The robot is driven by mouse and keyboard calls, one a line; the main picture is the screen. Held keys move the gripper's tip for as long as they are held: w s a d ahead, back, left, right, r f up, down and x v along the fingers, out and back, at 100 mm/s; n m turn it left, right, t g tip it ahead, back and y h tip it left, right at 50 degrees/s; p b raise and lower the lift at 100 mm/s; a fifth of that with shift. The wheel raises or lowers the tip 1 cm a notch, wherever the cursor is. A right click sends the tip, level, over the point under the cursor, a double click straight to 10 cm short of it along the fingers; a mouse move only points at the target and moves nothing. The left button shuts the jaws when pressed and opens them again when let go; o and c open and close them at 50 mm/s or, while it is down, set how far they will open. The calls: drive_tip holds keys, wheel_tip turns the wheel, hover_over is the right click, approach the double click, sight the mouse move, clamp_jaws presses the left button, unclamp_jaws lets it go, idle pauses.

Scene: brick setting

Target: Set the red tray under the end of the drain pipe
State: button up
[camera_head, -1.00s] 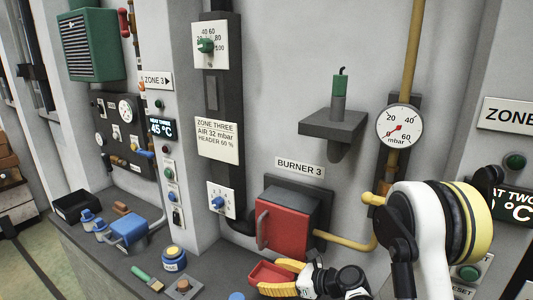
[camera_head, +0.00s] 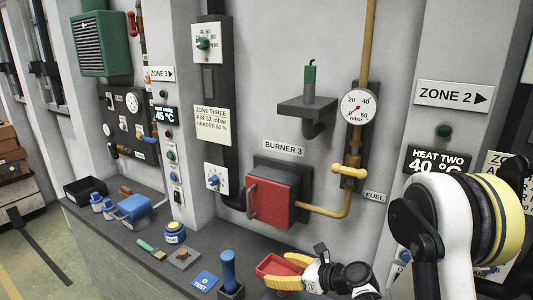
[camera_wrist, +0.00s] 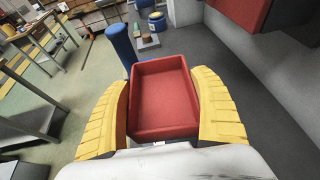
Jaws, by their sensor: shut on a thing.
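The red tray (camera_head: 270,268) is a shallow open box, held above the grey ledge in the head view. My gripper (camera_head: 287,268) has its yellow fingers shut on it. In the wrist view the tray (camera_wrist: 160,98) looks empty and faces up, with a yellow finger against each side. A blue fitting (camera_head: 133,207) with a grey pipe (camera_head: 157,198) to the wall stands at the ledge's far left. I cannot tell whether this is the drain pipe or where its open end is.
The red burner box (camera_head: 270,200) stands behind the tray. A blue upright handle (camera_head: 228,268) is just left of the tray. A TEST tag (camera_head: 205,281), green-handled brush (camera_head: 150,248), blue jar (camera_head: 174,234) and black bin (camera_head: 86,189) line the ledge (camera_head: 120,235).

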drive_tip(key=s+d+r+m+t+h+b, duration=0.2)
drive_tip(key=d+m+h+b, duration=0.1)
drive_tip(key=d, duration=0.4)
drive_tip(key=s+d+r+m+t+h+b, duration=0.3)
drive_tip(key=d+m+b, duration=0.1)
drive_tip(key=d, duration=0.4)
drive_tip(key=shift+s+d+h+b, duration=0.2)
drive_tip(key=shift+h+b, duration=0.2)
drive_tip(key=shift+b, duration=0.15)
